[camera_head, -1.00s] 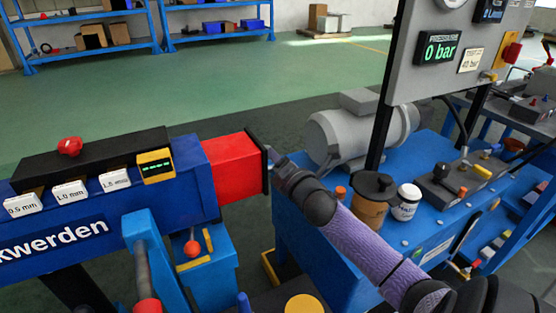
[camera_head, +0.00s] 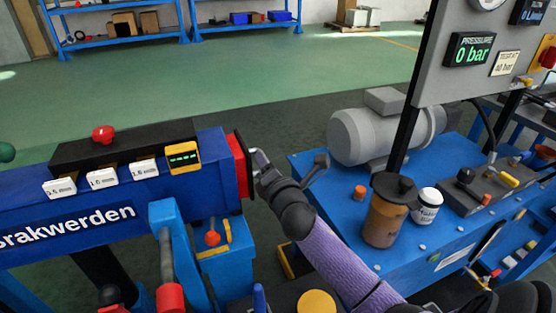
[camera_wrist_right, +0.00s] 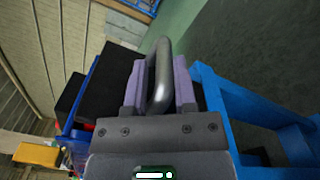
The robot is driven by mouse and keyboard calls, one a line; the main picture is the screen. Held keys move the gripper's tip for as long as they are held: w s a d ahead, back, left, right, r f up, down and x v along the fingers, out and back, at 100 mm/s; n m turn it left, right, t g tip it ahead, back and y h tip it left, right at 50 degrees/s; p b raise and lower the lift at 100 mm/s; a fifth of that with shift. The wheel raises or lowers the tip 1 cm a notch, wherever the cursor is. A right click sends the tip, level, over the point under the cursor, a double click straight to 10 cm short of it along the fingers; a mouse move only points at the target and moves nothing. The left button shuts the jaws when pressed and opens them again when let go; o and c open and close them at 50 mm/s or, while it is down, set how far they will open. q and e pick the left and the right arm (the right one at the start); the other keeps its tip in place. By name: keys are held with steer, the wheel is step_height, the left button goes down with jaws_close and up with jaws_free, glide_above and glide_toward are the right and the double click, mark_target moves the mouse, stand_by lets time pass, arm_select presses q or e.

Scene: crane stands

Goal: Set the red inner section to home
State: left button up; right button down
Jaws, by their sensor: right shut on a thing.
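The red inner section (camera_head: 237,163) shows as a short red band at the right end of the blue outer beam (camera_head: 70,213), with a dark end plate beside it. Most of it is inside the blue beam. My right gripper (camera_head: 262,166) is at this end plate. In the right wrist view its two purple fingers (camera_wrist_right: 158,85) are shut on a grey metal handle (camera_wrist_right: 162,62) shaped like a loop. The handle's far attachment is hard to see. My left gripper is not in view.
A blue bench (camera_head: 335,230) at right carries a grey motor (camera_head: 360,135), a brown jar (camera_head: 385,212) and a white can (camera_head: 427,206). A panel (camera_head: 455,80) above reads 0 bar. A red knob (camera_head: 103,134) tops the beam. Open green floor lies behind.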

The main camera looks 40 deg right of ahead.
steer(key=shift+s+a+f, duration=0.1)
steer(key=shift+a+f, duration=0.05)
steer(key=shift+f, duration=0.35)
steer(key=c, duration=0.6)
jaws_free()
steer(key=shift+c, duration=0.2)
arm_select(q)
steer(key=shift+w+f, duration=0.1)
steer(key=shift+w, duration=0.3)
arm_select(e)
steer(key=shift+o, duration=0.3)
steer(key=shift+r, duration=0.15)
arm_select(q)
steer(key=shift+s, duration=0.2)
arm_select(e)
steer(key=shift+r, duration=0.1)
arm_select(q)
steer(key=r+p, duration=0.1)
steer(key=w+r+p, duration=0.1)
steer(key=p, duration=0.1)
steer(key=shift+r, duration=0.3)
arm_select(e)
steer(key=v, duration=0.9)
steer(key=shift+s, duration=0.35)
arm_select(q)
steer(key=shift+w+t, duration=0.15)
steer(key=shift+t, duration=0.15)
arm_select(e)
steer(key=shift+a, duration=0.1)
